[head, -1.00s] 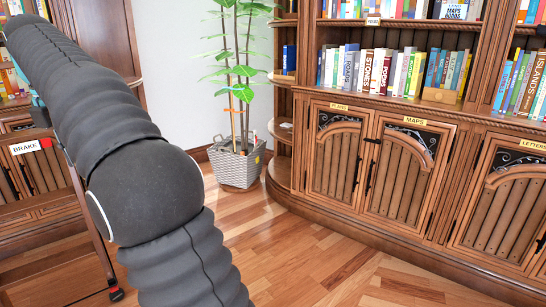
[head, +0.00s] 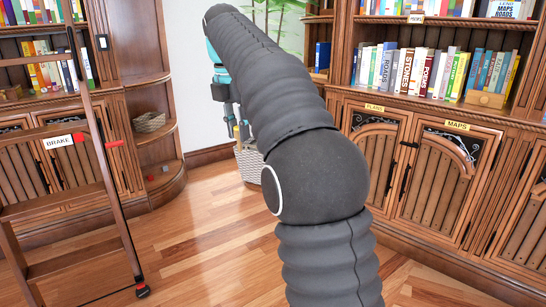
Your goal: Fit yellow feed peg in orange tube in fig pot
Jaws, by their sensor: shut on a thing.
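The fig pot (head: 247,164) is a grey-white woven planter on the floor by the wall. My arm covers most of it and the stems. Some of the fig's green leaves (head: 287,22) show above my arm. The orange tube is hidden. My gripper (head: 237,132) points down in front of the pot's upper left side, partly covered by my arm. It is shut on a small yellow piece, seemingly the yellow feed peg (head: 237,131). I cannot tell how far the peg is from the pot.
A wooden ladder (head: 122,222) with a BRAKE label stands at left. A rounded corner shelf (head: 160,132) lies behind it. A bookcase with cabinet doors (head: 440,185) fills the right. Wooden floor (head: 205,245) is clear between them.

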